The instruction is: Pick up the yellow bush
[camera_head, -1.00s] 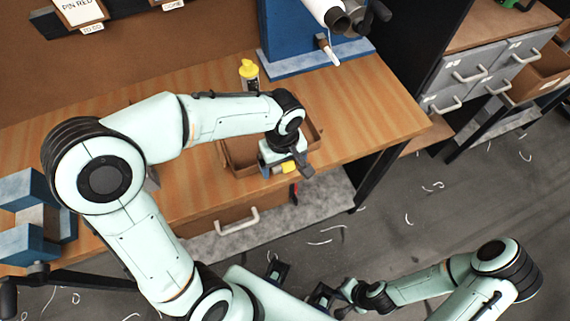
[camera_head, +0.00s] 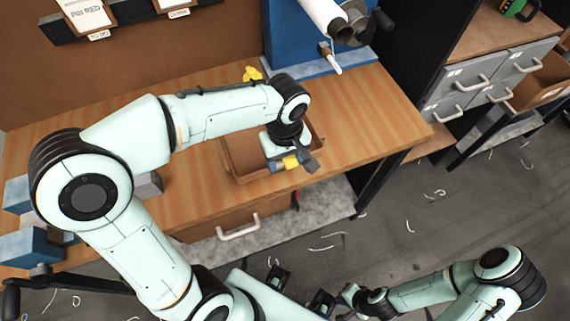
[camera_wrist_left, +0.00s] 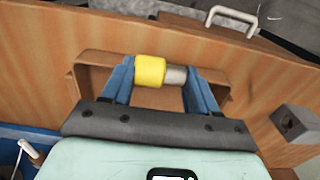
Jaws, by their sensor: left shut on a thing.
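The yellow bush (camera_wrist_left: 150,71) is between the two blue fingers of my left gripper (camera_wrist_left: 160,82) in the left wrist view. A short grey cylinder (camera_wrist_left: 176,76) sits at its right end, against the right finger. The gripper is shut on the bush and holds it over the brown tray (camera_wrist_left: 88,60). In the head view, the yellow bush (camera_head: 291,162) shows at the end of my left gripper (camera_head: 287,164), near the tray's front. My right gripper (camera_head: 325,302) is low in the head view, away from the table; its opening is unclear.
The tray (camera_head: 232,160) stands on the wooden table (camera_head: 370,115). A yellow-topped bottle (camera_head: 253,74) is partly hidden behind my left arm. A blue machine (camera_head: 285,35) stands at the back. A grey block (camera_wrist_left: 298,122) shows at right in the wrist view. Table right of the tray is clear.

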